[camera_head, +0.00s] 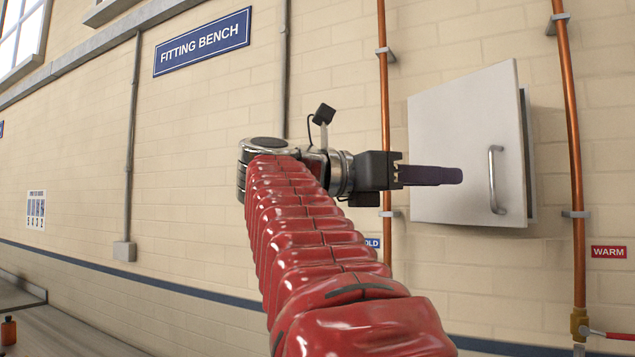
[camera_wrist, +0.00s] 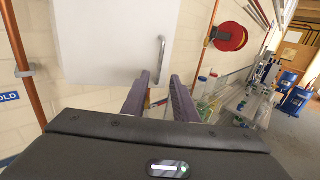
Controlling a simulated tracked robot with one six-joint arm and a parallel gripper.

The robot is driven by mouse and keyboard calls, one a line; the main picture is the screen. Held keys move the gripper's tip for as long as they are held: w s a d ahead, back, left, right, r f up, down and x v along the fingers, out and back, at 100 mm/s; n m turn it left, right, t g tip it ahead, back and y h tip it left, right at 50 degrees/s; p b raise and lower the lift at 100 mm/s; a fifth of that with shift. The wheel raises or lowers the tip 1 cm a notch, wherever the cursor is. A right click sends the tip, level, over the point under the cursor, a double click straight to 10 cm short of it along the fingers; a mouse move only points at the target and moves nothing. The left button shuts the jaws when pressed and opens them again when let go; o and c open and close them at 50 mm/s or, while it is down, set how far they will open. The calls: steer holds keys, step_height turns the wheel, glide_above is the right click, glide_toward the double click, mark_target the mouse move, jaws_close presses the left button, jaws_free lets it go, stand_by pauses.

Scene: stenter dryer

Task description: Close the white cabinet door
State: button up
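The white cabinet door (camera_head: 455,120) is on the brick wall at the right of the head view. It stands ajar, its right edge out from the cabinet body (camera_head: 528,130). A grey vertical bar handle (camera_head: 496,180) is near its right edge. The door also shows at the top of the wrist view (camera_wrist: 105,40), with its handle (camera_wrist: 158,60) just beyond the fingertips. My gripper (camera_head: 461,176) overlaps the door in the head view, fingers pointing right toward the handle. In the wrist view my gripper (camera_wrist: 160,76) has its two purple fingers apart, with nothing between them.
Copper pipes (camera_head: 384,100) (camera_head: 571,150) run up the wall on both sides of the cabinet. In the wrist view a red hose reel (camera_wrist: 229,37) hangs on the wall, and a bench (camera_wrist: 240,100) with bottles stands to the right. Blue drums (camera_wrist: 293,100) stand farther off.

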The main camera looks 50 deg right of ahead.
mark_target(480, 179)
steer(key=shift+x, duration=4.85)
steer(key=shift+c, duration=0.2)
jaws_close()
